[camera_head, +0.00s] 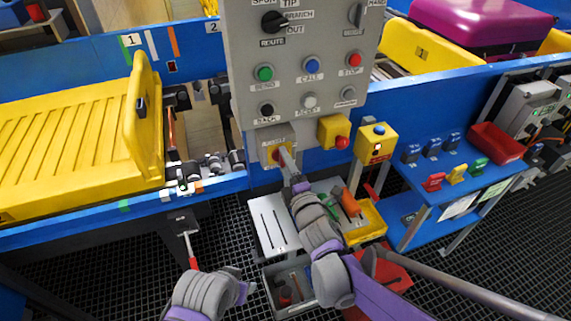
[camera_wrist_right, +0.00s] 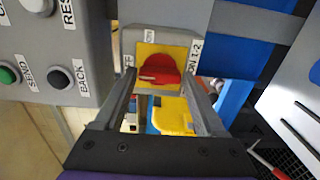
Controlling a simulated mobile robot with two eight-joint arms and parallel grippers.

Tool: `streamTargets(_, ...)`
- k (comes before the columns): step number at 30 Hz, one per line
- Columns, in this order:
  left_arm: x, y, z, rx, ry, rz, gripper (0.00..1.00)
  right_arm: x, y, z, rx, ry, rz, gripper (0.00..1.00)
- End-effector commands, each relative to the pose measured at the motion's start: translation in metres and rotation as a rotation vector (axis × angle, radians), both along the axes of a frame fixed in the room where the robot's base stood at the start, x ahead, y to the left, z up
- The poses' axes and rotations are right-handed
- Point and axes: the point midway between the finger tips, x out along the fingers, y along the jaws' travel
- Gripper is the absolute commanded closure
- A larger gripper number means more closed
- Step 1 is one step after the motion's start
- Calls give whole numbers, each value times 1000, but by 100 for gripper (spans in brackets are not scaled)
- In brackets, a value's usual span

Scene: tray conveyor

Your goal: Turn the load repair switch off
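A red rotary switch knob (camera_wrist_right: 160,70) sits on a yellow plate (camera_wrist_right: 146,50) on a grey box below the button panel. Labels at its sides seem to read OFF at left and ON 1-2 at right. The knob's ridge lies roughly sideways; I cannot tell its setting for sure. My right gripper (camera_wrist_right: 164,78) is open, its fingers at either side of the knob with gaps. In the head view the right gripper (camera_head: 286,160) reaches up to the switch box (camera_head: 266,148) and hides much of it. My left gripper (camera_head: 243,292) is low, apart from the switch; its fingers are unclear.
The grey button panel (camera_head: 300,50) hangs just above. A yellow box with a red button (camera_head: 341,142) is close on the right. A yellow tray (camera_head: 75,150) stands on the left conveyor. A red-handled lever (camera_head: 192,255) sticks out below it. Bins (camera_head: 290,285) lie below.

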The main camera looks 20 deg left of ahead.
Motion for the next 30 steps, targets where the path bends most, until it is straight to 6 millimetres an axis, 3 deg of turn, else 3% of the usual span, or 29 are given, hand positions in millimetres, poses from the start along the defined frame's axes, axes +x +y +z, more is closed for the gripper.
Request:
streamTargets(1,0,0,0,0,0,0,50,0,0,0,0,0,0,16)
streamTargets(3,0,0,0,0,0,0,50,0,0,0,1,1,0,4)
streamTargets(4,0,0,0,0,0,0,50,0,0,0,1,1,0,3)
streamTargets(14,0,0,0,0,0,0,50,-3,-2,0,2,0,0,3)
streamTargets(30,-2,0,-9,0,3,0,50,-80,-54,0,1,1,-1,3)
